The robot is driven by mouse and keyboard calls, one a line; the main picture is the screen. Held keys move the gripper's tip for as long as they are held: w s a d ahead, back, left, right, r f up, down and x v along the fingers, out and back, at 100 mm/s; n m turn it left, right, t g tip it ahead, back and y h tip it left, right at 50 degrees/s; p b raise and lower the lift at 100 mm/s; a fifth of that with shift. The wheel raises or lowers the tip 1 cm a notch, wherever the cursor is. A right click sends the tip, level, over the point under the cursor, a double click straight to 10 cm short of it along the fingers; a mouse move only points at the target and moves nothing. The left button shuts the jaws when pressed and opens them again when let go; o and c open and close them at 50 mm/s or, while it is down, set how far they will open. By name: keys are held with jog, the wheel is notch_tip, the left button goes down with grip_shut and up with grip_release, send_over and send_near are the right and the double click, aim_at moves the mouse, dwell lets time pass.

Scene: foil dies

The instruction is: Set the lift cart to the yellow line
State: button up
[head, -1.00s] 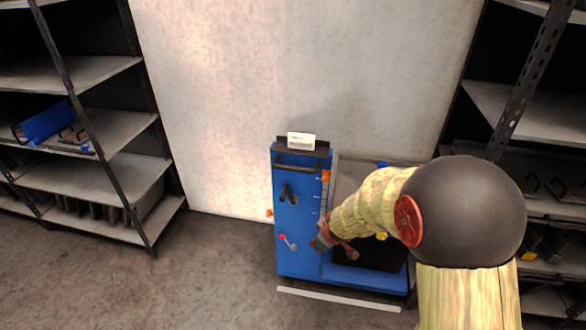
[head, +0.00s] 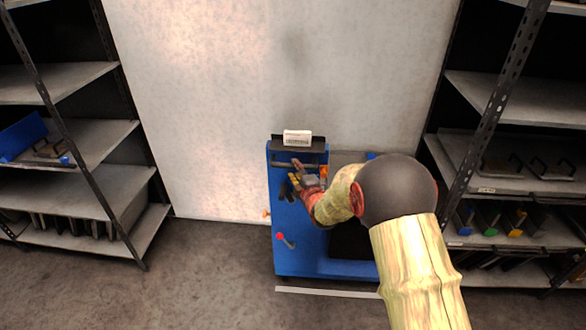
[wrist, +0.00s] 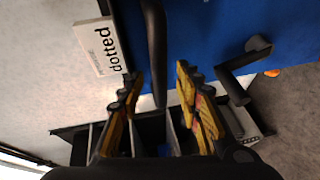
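The blue lift cart (head: 290,258) stands against the pale wall in the head view. My gripper (head: 296,172) is at its upper front, by the dark handle bar under the top. In the wrist view my gripper (wrist: 160,76) is open, with the dark handle bar (wrist: 154,45) running between its yellow-padded fingers; contact cannot be told. A black crank (wrist: 245,62) is right of the fingers. A red-knobbed lever (head: 285,240) sits lower on the front. I cannot make out a yellow line; my arm hides part of the cart.
Shelves stand left (head: 85,190) and right (head: 515,150). A white strip (head: 330,292) lies on the floor before the cart. The floor at front left is clear.

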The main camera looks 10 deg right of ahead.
aim_at(293, 166)
jog(key=shift+w+a+f+b, duration=0.1)
jog(key=shift+w+f+b, duration=0.05)
jog(key=shift+w, duration=0.75)
jog(key=shift+w+a+f+b, duration=0.1)
jog(key=shift+w+f+b, duration=0.05)
jog(key=shift+w, duration=0.7)
jog(key=shift+c, duration=0.5)
jog(key=c, duration=0.7)
grip_shut()
